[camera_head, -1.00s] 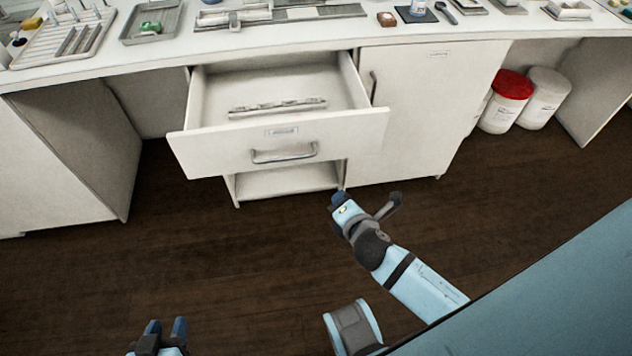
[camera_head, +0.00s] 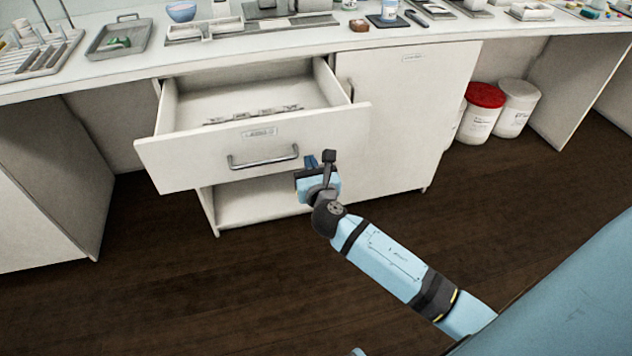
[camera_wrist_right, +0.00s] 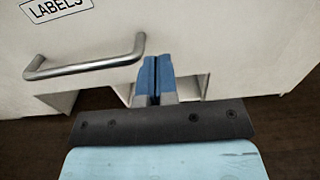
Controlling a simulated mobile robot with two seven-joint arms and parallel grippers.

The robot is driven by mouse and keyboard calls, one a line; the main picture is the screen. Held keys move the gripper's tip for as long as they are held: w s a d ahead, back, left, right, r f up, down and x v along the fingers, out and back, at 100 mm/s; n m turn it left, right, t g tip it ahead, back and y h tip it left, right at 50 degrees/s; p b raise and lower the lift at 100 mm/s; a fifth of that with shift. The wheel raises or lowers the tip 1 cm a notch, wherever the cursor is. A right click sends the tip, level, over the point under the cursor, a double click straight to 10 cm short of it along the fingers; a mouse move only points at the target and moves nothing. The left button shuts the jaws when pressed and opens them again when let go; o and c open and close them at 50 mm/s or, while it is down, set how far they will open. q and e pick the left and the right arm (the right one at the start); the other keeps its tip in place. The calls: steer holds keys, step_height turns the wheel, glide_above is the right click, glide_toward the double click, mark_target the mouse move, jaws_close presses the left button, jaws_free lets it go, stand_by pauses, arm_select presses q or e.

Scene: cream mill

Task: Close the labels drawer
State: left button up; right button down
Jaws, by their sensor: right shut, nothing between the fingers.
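The labels drawer (camera_head: 200,158) is pulled out of the counter in the head view, with a metal bar handle (camera_head: 263,158) and a label plate on its front. A few small items (camera_head: 252,114) lie inside it. In the right wrist view the LABELS plate (camera_wrist_right: 56,8) and the handle (camera_wrist_right: 85,66) show up close. My right gripper (camera_head: 318,160) is shut and empty, just right of the handle and in front of the drawer front's lower right part. Its blue fingers (camera_wrist_right: 155,76) are together; whether they touch the front I cannot tell. My left gripper is not in view.
A closed cabinet door (camera_head: 405,120) stands right of the drawer, and an open shelf (camera_head: 262,200) lies below it. A red-lidded tub (camera_head: 484,108) and a white tub (camera_head: 516,108) stand further right. The dark floor in front is clear.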

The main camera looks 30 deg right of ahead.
mark_target(303, 145)
steer(key=x, duration=0.4)
steer(key=shift+f+b, duration=0.1)
steer(key=shift+b, duration=0.3)
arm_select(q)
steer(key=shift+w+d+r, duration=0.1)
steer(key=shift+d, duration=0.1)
arm_select(e)
steer(key=shift+w+d, duration=0.15)
steer(key=shift+w, duration=0.25)
steer(key=shift+w, duration=0.1)
